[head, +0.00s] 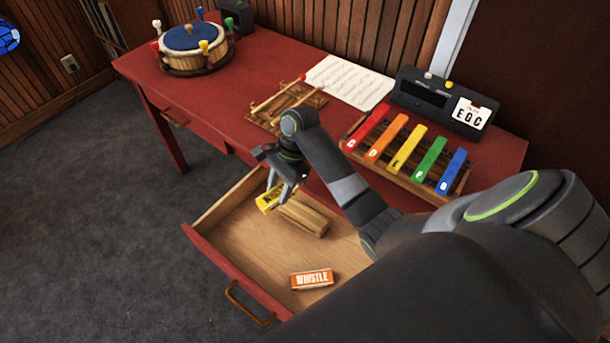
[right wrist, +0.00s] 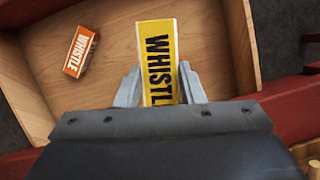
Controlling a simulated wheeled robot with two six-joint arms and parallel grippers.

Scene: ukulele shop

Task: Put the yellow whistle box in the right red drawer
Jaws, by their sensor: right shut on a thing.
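The yellow whistle box (head: 268,199) is held by my right gripper (head: 285,183) over the open red drawer (head: 233,275). The right wrist view shows the yellow whistle box (right wrist: 159,55) between the two fingers of my right gripper (right wrist: 160,90), with the drawer's wooden floor (right wrist: 115,85) beneath. I cannot tell exactly how high the box is above the floor. The gripper covers part of the box. My left gripper is not in view.
An orange whistle box (head: 311,279) and a wooden block (head: 303,217) lie in the drawer. The red desk (head: 230,95) carries a drum (head: 195,48), sheet music (head: 350,81), a colored xylophone (head: 405,152) and a dark device (head: 440,103). The drawer's left and middle floor is clear.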

